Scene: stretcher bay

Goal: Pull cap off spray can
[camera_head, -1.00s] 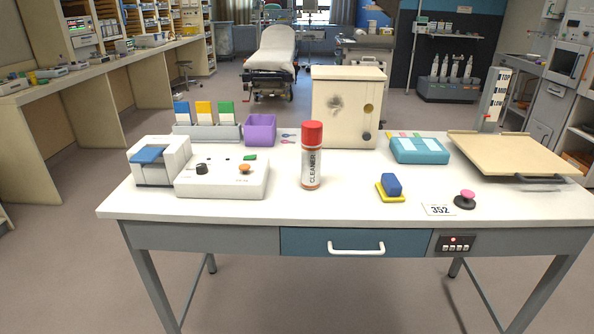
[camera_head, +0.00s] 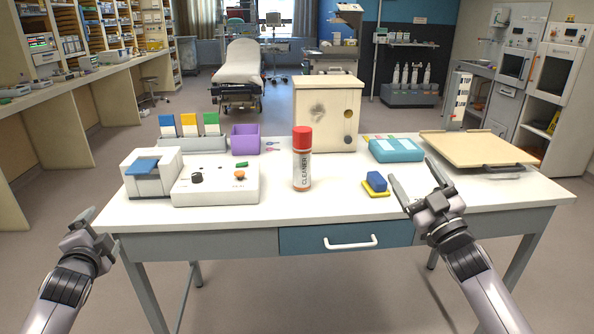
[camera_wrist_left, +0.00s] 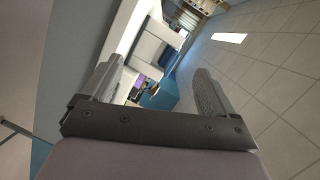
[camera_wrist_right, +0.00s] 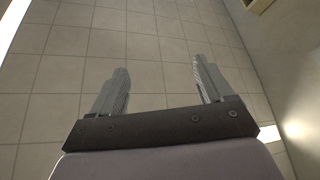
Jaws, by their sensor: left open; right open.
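The spray can (camera_head: 301,172) stands upright near the middle of the white table, with "CLEANER" on its label. Its red cap (camera_head: 302,138) sits on top. My left gripper (camera_head: 82,222) is open and empty at the table's front left corner, well away from the can. In the left wrist view the left gripper (camera_wrist_left: 150,88) shows spread fingers with nothing between them. My right gripper (camera_head: 412,180) is open and empty at the front right part of the table, right of the can. In the right wrist view the right gripper (camera_wrist_right: 158,85) has only floor tiles between its fingers.
A white control box (camera_head: 216,184) stands left of the can. A cream cabinet (camera_head: 322,118) is behind it. A blue block on a yellow base (camera_head: 376,183) lies between the can and my right gripper. The table (camera_head: 290,208) is clear in front of the can.

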